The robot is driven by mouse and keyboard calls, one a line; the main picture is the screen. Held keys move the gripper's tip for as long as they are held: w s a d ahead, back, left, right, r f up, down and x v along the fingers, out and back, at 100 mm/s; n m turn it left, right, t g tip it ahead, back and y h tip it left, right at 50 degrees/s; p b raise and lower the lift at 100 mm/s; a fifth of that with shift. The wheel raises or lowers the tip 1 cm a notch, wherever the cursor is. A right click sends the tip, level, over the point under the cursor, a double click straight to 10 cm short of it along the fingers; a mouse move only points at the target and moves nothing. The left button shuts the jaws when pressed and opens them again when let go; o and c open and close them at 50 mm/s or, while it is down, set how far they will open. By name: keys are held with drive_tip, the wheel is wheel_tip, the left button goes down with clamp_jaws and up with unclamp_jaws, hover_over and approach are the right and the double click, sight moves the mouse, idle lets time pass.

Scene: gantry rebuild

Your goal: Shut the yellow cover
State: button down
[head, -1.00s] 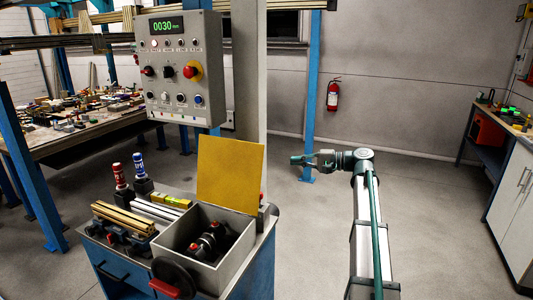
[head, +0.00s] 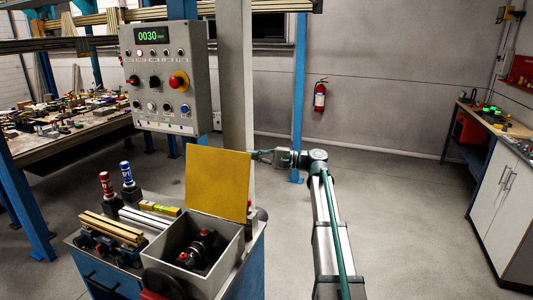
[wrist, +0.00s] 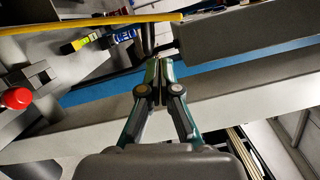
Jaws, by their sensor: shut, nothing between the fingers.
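The yellow cover (head: 217,184) stands open and upright at the back edge of the grey open-topped box (head: 226,258) in the head view. Dark parts with red tips (head: 200,248) lie inside the box. My gripper (head: 256,155) is at the cover's upper right edge; its fingertips appear to meet or pass that edge, and I cannot tell whether they touch it. In the wrist view my gripper (wrist: 158,82) has its fingertips together with nothing between them. A thin yellow strip (wrist: 100,21) along the top there looks like the cover seen edge-on.
The box stands on a blue cart with a red bottle (head: 106,186), a blue bottle (head: 127,175) and brass bars (head: 112,226). The control panel (head: 165,75) hangs behind, left of a grey column (head: 236,90). Floor to the right is clear.

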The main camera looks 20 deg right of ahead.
drive_tip(key=s+a, duration=0.1)
drive_tip(key=s+p, duration=0.1)
drive_tip(key=shift+s+a+r, duration=0.3)
drive_tip(key=shift+a+r, duration=0.1)
drive_tip(key=shift+s+a, duration=0.1)
drive_tip(key=shift+s, duration=0.05)
